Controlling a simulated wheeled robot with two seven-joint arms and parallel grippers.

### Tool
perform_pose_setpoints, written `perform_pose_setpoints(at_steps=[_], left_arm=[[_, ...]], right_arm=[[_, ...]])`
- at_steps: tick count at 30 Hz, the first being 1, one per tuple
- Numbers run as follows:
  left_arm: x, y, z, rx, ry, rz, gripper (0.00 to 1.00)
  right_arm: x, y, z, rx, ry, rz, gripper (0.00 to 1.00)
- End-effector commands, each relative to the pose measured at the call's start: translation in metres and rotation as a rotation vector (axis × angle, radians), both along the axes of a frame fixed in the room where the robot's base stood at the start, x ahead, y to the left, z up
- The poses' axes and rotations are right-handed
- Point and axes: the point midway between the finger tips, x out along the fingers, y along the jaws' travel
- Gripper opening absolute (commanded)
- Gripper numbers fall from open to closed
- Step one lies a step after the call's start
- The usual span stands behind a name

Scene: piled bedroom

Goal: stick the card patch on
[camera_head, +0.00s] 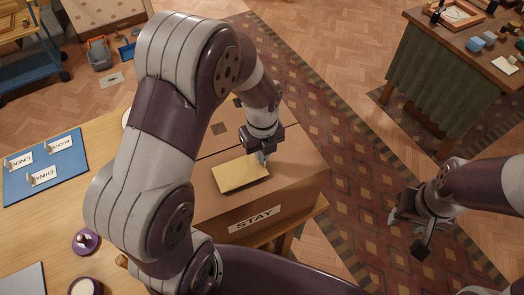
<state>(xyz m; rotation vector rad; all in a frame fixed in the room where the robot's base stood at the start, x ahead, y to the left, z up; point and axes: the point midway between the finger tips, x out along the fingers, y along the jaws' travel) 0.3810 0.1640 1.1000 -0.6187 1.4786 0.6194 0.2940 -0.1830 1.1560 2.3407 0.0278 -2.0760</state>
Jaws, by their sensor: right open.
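A flat yellow card patch (238,175) is over the top of a brown cardboard box (285,190) marked STAY on its front. My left gripper (262,157) points down at the patch's far right corner and appears shut on it. A thin shadow shows along the patch's near edge, so it seems slightly above the box top. I cannot tell if any part of it touches the box. My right gripper (409,238) is open and empty, over the patterned rug to the right of the box.
The box stands on a wooden table (50,225). A blue board (62,178) with small labelled signs, a purple round item (85,242) and a cup (86,287) are at the left. A draped table (440,75) with small items stands at the back right. Rug floor between is clear.

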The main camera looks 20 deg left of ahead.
Motion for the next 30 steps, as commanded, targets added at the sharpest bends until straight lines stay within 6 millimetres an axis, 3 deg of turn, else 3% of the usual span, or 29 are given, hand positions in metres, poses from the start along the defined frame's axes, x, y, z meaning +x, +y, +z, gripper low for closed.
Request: perform_pose_setpoints(at_steps=[30], left_arm=[[0.0000, 0.0000, -0.0089, 0.000, 0.000, 0.000, 0.00]], right_arm=[[0.0000, 0.0000, -0.0052, 0.000, 0.000, 0.000, 0.43]])
